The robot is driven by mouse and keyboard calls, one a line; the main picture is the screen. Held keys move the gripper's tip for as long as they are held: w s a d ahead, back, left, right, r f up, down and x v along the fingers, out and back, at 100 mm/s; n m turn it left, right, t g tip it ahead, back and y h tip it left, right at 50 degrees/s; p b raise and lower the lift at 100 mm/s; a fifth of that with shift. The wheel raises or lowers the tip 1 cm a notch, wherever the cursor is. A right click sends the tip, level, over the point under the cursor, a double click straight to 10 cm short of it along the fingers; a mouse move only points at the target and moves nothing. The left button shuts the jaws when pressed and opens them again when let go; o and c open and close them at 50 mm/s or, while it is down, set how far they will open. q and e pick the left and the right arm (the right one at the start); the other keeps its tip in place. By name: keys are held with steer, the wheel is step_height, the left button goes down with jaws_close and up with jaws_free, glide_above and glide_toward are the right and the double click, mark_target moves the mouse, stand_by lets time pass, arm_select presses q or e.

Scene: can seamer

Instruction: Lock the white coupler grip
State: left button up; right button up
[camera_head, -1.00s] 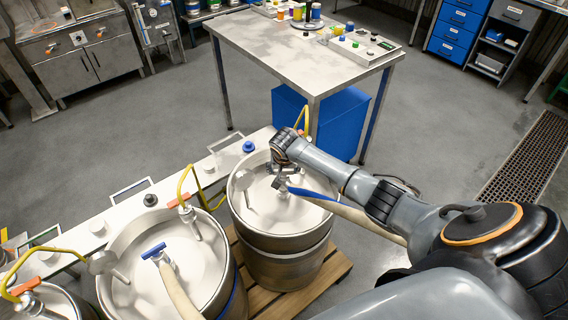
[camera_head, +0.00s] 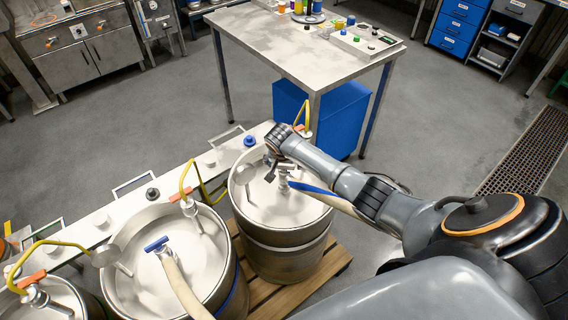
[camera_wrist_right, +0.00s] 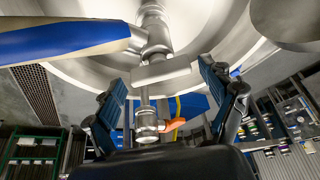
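A steel coupler (camera_head: 283,181) stands upright in the recessed top of the right keg (camera_head: 284,253). A cream part with a blue strip (camera_head: 312,189) runs from it to the right under my right arm. In the right wrist view this cream-and-blue part (camera_wrist_right: 65,38) reaches in from the left to the steel coupler body (camera_wrist_right: 155,40). My right gripper (camera_head: 271,170) is over the keg at the coupler. In the wrist view its fingers (camera_wrist_right: 166,105) are wide apart, with steel fittings between or beyond them; contact cannot be told. My left gripper is not in view.
The middle keg (camera_head: 228,280) has a blue T-shaped bar (camera_head: 156,243) with a cream hose. Another keg (camera_head: 75,298) is at lower left. A white rail (camera_head: 150,203) with yellow hoses runs behind the kegs.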

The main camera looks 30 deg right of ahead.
stand_by(0.3)
steer(key=v, duration=1.2)
